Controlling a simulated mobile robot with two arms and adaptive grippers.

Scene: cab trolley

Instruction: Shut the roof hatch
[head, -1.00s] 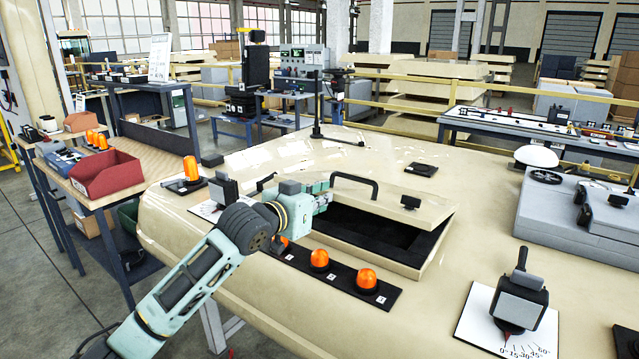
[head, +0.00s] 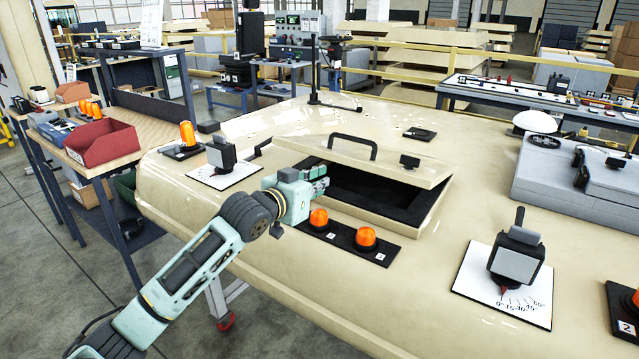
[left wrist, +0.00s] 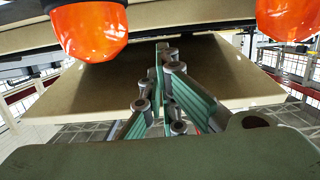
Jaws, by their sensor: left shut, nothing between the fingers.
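The roof hatch lid (head: 395,164) is cream with a black handle (head: 352,147). It stands partly open and tilted, its near edge above a dark opening (head: 372,192) in the cream cab roof. My left gripper (head: 321,184) is shut and empty, at the left end of the opening, near the lid's near-left edge in the picture. I cannot tell whether it touches the lid. In the left wrist view the shut fingers (left wrist: 163,55) are in front of a large tan panel (left wrist: 215,75), probably the lid's underside. My right gripper is out of view.
Orange beacons (head: 366,238) stand on a black strip just in front of the opening, close to my left gripper. Dial-mounted devices (head: 515,252) sit at right and at left (head: 221,152). A red bin (head: 102,145) rests on the left bench. The front roof is partly clear.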

